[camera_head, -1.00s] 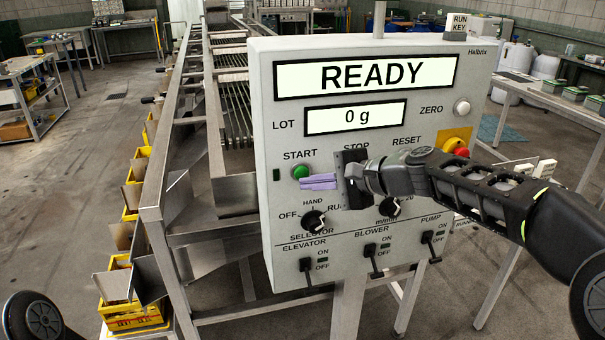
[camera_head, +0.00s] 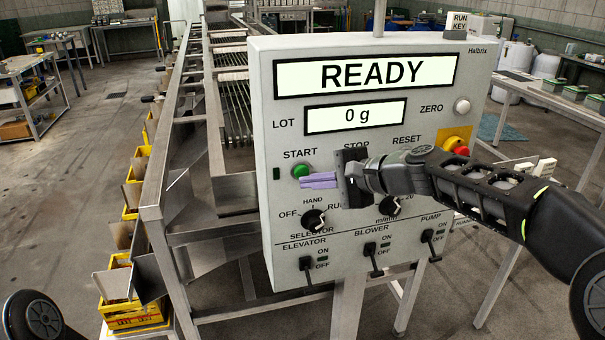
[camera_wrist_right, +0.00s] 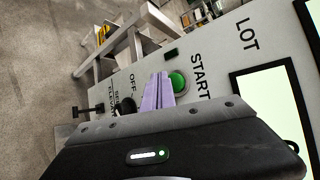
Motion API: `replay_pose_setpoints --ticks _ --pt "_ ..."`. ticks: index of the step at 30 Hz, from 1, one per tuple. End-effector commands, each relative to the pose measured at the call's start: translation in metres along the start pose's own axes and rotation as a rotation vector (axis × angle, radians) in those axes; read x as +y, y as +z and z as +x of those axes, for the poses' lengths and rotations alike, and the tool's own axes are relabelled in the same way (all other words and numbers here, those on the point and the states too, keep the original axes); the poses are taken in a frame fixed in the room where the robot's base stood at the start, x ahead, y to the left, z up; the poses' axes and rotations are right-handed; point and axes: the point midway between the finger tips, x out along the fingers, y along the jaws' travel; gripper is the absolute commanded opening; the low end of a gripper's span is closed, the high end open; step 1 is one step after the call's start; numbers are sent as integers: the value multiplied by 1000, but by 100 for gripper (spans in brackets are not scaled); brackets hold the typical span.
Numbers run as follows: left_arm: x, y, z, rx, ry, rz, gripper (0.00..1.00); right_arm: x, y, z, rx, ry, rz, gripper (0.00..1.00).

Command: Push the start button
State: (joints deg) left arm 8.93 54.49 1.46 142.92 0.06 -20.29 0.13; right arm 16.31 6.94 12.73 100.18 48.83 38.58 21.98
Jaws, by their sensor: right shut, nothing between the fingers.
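The green start button (camera_head: 301,171) sits under the START label on the grey control panel (camera_head: 262,120). It also shows in the right wrist view (camera_wrist_right: 177,82), just beside my fingertips. My right gripper (camera_head: 303,183) is shut and empty, its purple fingers pointing left just below the button. In the right wrist view the closed fingers (camera_wrist_right: 161,80) reach up close to the button's edge; I cannot tell whether they touch it. The display (camera_head: 366,75) reads READY. The right gripper hides the STOP button. My left gripper is not in view.
A selector knob (camera_head: 314,219) is just below my fingers, with elevator, blower and pump switches (camera_head: 370,262) lower down. A red button on yellow (camera_head: 460,150) is near my right forearm. The roller machine (camera_head: 232,110) stands behind, with yellow crates (camera_head: 137,312) at left.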

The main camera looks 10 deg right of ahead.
Motion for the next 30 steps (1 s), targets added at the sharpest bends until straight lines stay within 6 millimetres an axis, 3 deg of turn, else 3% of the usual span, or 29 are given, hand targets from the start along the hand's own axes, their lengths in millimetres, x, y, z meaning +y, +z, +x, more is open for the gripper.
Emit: replay_pose_setpoints --ticks 30 --pt "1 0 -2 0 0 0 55 -4 -3 5 -1 0 -1 0"
